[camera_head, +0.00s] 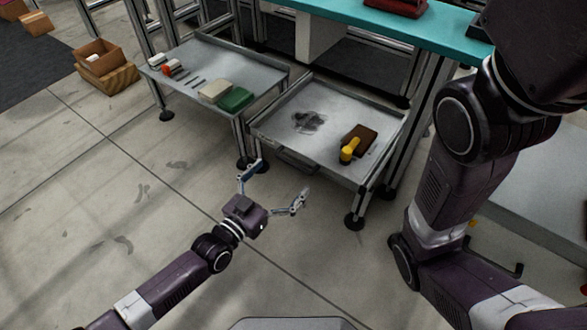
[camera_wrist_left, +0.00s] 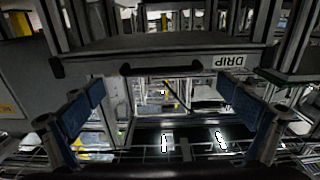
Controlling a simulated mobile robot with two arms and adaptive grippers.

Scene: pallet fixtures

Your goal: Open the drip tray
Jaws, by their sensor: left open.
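The drip tray (camera_head: 275,121) is a shallow grey metal tray with a dark stain, set in a frame with metal legs. A dark bar handle (camera_head: 297,163) runs along its front face. In the left wrist view the tray's front (camera_wrist_left: 200,62) carries a "DRIP" label (camera_wrist_left: 230,61), and the handle (camera_wrist_left: 170,68) shows left of it. My left gripper (camera_head: 277,181) is open and empty, just in front of the handle and apart from it. Its blue-padded fingers (camera_wrist_left: 166,100) stand either side of the wrist view, below the handle. My right gripper is out of view.
A yellow-handled tool (camera_head: 348,151) and a brown block (camera_head: 359,138) lie in the tray. A second tray (camera_head: 190,65) with several items stands to the left. A teal bench top (camera_head: 440,38) is behind. The floor at front left is clear.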

